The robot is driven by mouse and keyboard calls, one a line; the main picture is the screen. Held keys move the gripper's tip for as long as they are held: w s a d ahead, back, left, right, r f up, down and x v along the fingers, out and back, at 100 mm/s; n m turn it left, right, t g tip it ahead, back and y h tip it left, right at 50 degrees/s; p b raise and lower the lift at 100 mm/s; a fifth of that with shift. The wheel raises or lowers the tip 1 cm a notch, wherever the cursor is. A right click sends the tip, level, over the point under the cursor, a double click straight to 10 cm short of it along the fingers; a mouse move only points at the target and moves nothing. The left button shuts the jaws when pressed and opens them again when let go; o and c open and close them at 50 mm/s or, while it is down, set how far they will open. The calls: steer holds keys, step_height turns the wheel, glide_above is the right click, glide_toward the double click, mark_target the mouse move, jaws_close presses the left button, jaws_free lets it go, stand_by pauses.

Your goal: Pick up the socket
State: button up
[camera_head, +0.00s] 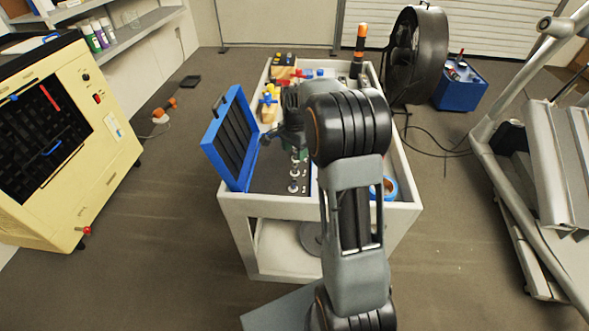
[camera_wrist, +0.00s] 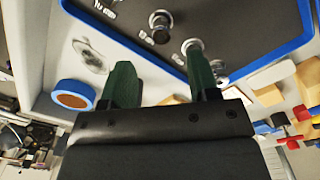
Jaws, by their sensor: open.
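Several silver metal sockets (camera_head: 293,187) stand in a row on the dark inside of an open blue case on the cart. In the wrist view, one socket (camera_wrist: 160,27) stands near the top, with others closer to the right finger. I cannot tell which one the task means. My gripper (camera_wrist: 161,76) is open, with two dark green fingers apart and nothing between them. Its fingertips reach toward the case's blue edge (camera_wrist: 125,38). The right fingertip overlaps the sockets near it in the picture. In the head view my arm hides most of the gripper.
The white cart (camera_head: 265,206) also carries a blue tape roll (camera_head: 390,187), wooden blocks and coloured tools. The case's blue lid (camera_head: 229,140) stands up on the left. A black fan (camera_head: 420,55) stands behind right. A cream machine (camera_head: 60,140) is far left, with open floor between.

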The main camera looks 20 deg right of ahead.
mark_target(295, 165)
steer(key=shift+f, duration=4.2)
steer(key=shift+w, duration=0.1)
jaws_close()
